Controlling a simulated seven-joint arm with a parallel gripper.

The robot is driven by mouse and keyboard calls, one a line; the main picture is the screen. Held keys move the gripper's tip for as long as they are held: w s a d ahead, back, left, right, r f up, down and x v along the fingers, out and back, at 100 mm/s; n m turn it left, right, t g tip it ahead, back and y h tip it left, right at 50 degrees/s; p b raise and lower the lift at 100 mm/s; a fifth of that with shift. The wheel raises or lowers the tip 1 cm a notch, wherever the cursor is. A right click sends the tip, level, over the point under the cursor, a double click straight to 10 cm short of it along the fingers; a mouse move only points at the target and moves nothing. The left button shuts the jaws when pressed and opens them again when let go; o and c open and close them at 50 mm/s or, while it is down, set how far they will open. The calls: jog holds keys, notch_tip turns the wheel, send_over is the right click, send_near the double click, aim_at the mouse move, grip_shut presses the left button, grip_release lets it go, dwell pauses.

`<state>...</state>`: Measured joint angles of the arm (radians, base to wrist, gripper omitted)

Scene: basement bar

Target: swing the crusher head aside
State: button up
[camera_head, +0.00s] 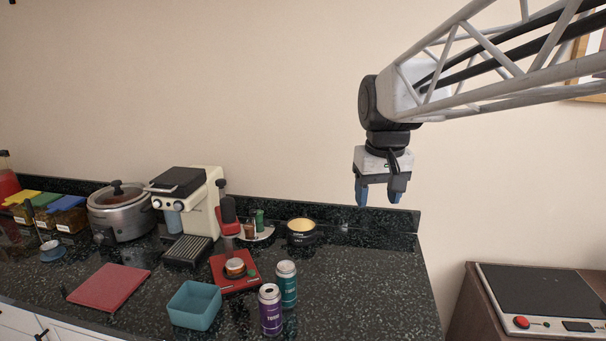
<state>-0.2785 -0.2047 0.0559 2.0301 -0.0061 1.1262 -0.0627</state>
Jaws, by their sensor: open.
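The can crusher (229,227) stands on the dark counter, with a flat red base plate (246,287) and an upright column. Its red and black head (227,208) sits at the top of the column. A small orange and silver round piece (235,267) rests on the base plate below the head; I cannot tell if it is a flattened can. My gripper (378,200) is open and empty, pointing down with bluish fingertips. It is in the air to the right of the crusher, well above the counter and apart from everything.
A teal can (287,285) and a purple can (270,312) stand right of the base plate. A teal bin (195,306) is in front. An espresso machine (190,203) and slow cooker (120,211) stand left. A black tub (301,232) is behind. The counter's right end (385,285) is clear.

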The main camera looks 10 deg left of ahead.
jog(key=w+a+r+n, duration=0.2)
jog(key=w+a, duration=0.6)
jog(key=a, duration=0.2)
jog(key=n+g, duration=0.2)
jog(key=n, duration=0.2)
send_over(220, 180)
jog(key=shift+d+f, duration=0.3)
jog(key=shift+f, duration=0.55)
jog(key=shift+w+a, duration=0.1)
jog(key=shift+a, duration=0.2)
jog(key=shift+f, duration=0.2)
jog(key=shift+f, duration=3.75)
jog(key=shift+c, duration=0.2)
grip_shut()
